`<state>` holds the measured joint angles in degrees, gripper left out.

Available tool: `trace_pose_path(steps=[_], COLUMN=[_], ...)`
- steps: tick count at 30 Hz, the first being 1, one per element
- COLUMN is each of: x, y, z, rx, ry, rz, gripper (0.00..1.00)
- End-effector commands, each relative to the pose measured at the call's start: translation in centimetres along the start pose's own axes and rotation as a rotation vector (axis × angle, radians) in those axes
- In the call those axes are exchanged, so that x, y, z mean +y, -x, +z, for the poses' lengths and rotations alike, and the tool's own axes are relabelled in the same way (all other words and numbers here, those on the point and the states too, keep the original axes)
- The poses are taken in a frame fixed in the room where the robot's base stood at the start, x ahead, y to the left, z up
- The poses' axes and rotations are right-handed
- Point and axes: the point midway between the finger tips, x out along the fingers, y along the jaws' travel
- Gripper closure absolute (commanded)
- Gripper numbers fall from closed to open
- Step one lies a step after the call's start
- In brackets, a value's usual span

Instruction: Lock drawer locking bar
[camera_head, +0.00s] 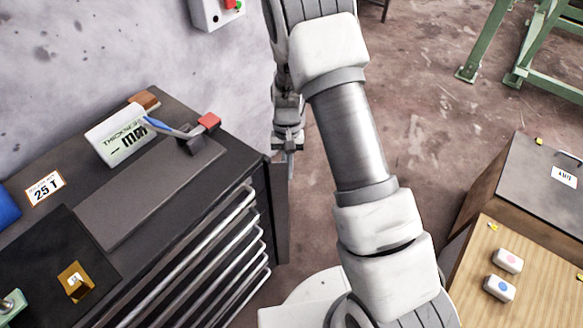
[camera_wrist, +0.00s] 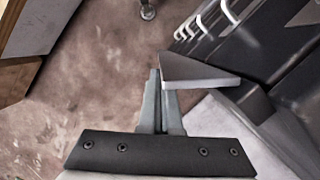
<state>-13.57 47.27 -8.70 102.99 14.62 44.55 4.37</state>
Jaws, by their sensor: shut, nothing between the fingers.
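The dark drawer cabinet (camera_head: 258,160) stands at the left, with several silver drawer handles (camera_head: 243,202) on its front. The dark upright locking bar (camera_head: 281,215) is at the cabinet's right front corner, and the handles show uncovered beside it. In the wrist view its grey top end (camera_wrist: 200,76) lies just right of my fingertips. My gripper (camera_head: 289,172) points down beside the top of the bar. In the wrist view my gripper (camera_wrist: 157,75) is shut with nothing in it. Whether the fingers touch the bar I cannot tell.
A wooden table (camera_head: 470,270) with two small white blocks (camera_head: 506,261) is at the right. A control box (camera_head: 207,14) hangs on the wall.

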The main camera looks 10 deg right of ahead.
Motion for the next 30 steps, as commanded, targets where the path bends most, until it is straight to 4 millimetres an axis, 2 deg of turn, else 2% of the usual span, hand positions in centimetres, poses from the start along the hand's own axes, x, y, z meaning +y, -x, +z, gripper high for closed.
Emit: trace_pose_path(steps=[30], x=[-0.5], y=[-1.2], z=[4.7], rx=[-0.006], ry=[-0.9], rz=[-0.224], gripper=[1.0])
